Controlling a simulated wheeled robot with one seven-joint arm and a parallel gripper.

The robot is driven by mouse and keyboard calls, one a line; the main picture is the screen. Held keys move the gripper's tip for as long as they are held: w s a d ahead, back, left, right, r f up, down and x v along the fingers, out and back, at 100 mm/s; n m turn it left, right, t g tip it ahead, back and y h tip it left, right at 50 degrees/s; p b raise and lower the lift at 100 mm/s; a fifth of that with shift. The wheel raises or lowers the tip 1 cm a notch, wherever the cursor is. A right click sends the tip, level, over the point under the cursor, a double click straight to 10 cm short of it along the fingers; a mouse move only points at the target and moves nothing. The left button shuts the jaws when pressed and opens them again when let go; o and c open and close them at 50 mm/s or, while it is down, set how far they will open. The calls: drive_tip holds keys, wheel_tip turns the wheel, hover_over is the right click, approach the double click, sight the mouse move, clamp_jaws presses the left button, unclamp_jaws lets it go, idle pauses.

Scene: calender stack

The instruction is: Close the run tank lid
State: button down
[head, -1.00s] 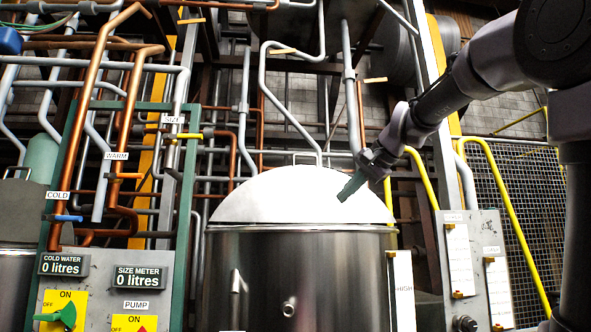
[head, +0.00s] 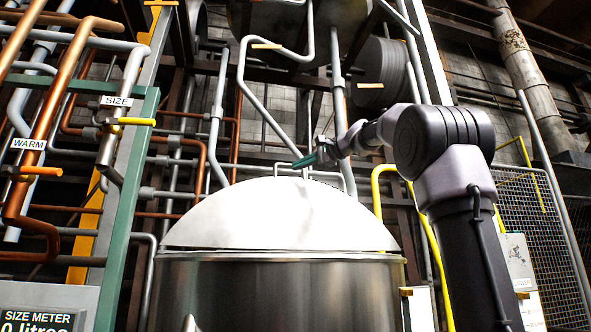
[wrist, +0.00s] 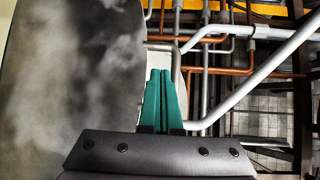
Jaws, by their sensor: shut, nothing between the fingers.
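The run tank (head: 285,290) is a steel cylinder at the lower middle of the head view. Its lid (head: 280,218) is a pale, smooth half-round shape standing above the rim, with a thin dark gap at its lower edge. A thin handle (head: 308,170) shows at its top edge. In the wrist view the shut, empty fingers (wrist: 163,90) lie just right of the lid's mottled grey face (wrist: 75,70).
Grey and copper pipes (head: 245,70) run behind and above the tank. A green frame (head: 133,190) with valves and a size meter (head: 40,318) stands at the left. A yellow rail (head: 425,230) and mesh fence (head: 545,225) are at the right.

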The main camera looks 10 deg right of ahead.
drive_tip(key=x, duration=0.8)
drive_tip(key=shift+s, duration=0.15)
